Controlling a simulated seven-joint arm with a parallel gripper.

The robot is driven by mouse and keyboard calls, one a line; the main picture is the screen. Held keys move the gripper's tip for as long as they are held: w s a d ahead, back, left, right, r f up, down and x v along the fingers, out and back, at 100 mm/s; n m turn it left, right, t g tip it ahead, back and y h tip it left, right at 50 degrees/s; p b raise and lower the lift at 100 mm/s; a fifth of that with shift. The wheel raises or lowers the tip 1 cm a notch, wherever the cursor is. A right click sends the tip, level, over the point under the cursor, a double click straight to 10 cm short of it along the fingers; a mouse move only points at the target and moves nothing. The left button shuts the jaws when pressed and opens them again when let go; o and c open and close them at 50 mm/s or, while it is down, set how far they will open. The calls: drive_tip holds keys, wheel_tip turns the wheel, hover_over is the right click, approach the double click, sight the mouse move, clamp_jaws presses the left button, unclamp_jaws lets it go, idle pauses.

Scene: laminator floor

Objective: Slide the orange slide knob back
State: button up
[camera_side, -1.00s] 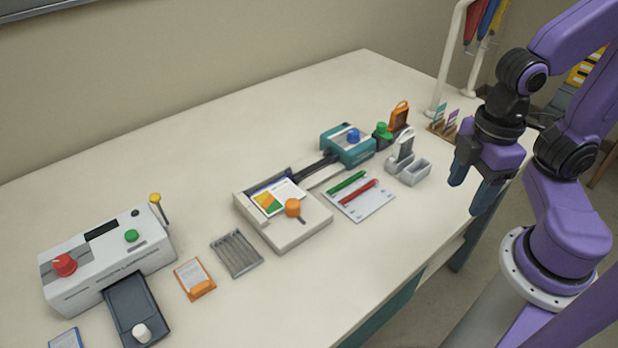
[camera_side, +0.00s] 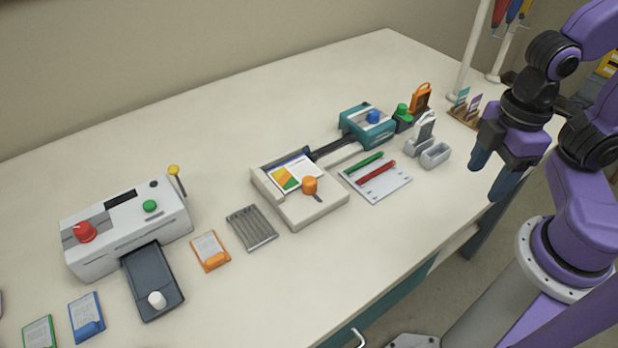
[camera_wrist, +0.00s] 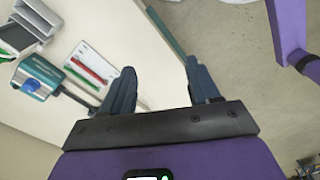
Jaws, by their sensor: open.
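A card with coloured blocks (camera_side: 294,174) lies on that device behind the knob. My gripper (camera_side: 490,175) is open and empty, fingers down, above the table's right edge, well to the right of the knob and touching nothing. In the wrist view both fingers (camera_wrist: 160,88) are spread over the table edge and floor. I cannot make out the knob there.
A white plate with green and red bars (camera_side: 375,178) and grey holders (camera_side: 435,155) lie between knob and gripper. A teal unit with a blue knob (camera_side: 368,125) stands behind. A white laminator (camera_side: 125,230) is at left.

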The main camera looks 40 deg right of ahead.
drive_tip(key=w+a+r+m, duration=0.1)
drive_tip(key=w+a+m, duration=0.1)
drive_tip(key=w+a, duration=0.4)
drive_tip(key=w+a+r+m, duration=0.1)
drive_tip(key=w+a+m, duration=0.15)
drive_tip(key=w, duration=0.55)
drive_tip(key=m, duration=0.3)
approach(310, 179)
wheel_tip(310, 179, down, 9)
drive_tip(key=shift+w+a+f, duration=0.1)
drive_tip(key=shift+a, duration=0.05)
